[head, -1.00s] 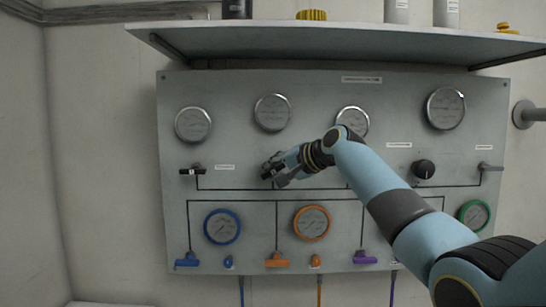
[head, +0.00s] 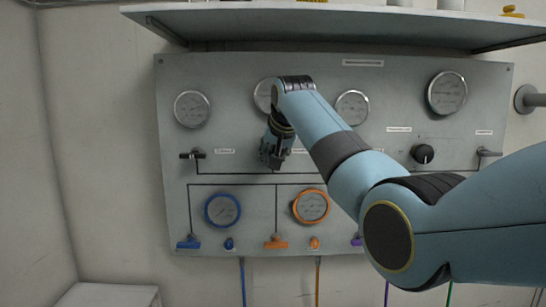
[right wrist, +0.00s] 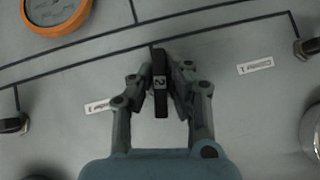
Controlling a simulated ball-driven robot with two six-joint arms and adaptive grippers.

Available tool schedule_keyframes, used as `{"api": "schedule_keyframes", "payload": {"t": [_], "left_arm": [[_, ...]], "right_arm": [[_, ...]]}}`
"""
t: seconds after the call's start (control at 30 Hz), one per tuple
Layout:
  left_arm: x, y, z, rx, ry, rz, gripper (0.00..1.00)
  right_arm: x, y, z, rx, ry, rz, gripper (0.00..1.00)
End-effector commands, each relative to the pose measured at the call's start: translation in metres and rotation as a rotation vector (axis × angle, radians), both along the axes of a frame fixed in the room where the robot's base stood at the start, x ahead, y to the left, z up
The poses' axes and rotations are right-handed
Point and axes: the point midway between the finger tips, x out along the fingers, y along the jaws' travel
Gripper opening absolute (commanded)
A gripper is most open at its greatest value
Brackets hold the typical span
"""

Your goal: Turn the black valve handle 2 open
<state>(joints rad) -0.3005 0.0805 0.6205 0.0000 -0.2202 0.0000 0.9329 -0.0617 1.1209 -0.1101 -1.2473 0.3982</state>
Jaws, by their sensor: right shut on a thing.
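The handle lies roughly crosswise to the dark line painted on the panel. In the head view my right gripper (head: 272,155) is at the panel, below the second gauge from the left, and hides the handle. My left gripper is not in view.
The grey panel (head: 340,85) carries round gauges. A black handle (head: 193,155) sits to the left, a black knob (head: 422,154) and a grey lever (head: 488,153) to the right. Blue (head: 188,242) and orange (head: 276,242) handles are below. A shelf (head: 330,22) overhangs the panel.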

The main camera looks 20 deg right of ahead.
Motion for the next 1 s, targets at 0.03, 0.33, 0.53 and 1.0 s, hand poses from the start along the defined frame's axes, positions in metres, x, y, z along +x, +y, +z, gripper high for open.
{"api": "schedule_keyframes", "payload": {"t": [0.03, 0.33, 0.53, 1.0], "left_arm": [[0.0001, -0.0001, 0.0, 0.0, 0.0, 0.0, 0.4], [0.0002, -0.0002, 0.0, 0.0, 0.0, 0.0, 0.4], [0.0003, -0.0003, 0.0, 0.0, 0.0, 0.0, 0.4], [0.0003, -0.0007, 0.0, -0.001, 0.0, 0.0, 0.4]], "right_arm": [[0.0, 0.0006, -0.0002, -0.016, 0.006, 0.0, 0.0], [0.0, 0.0006, -0.0004, -0.064, 0.02, 0.001, 0.0], [-0.0001, 0.0004, -0.0004, -0.067, 0.02, 0.001, 0.0], [0.0, 0.0003, -0.0003, -0.066, 0.02, 0.0, 0.35]]}}
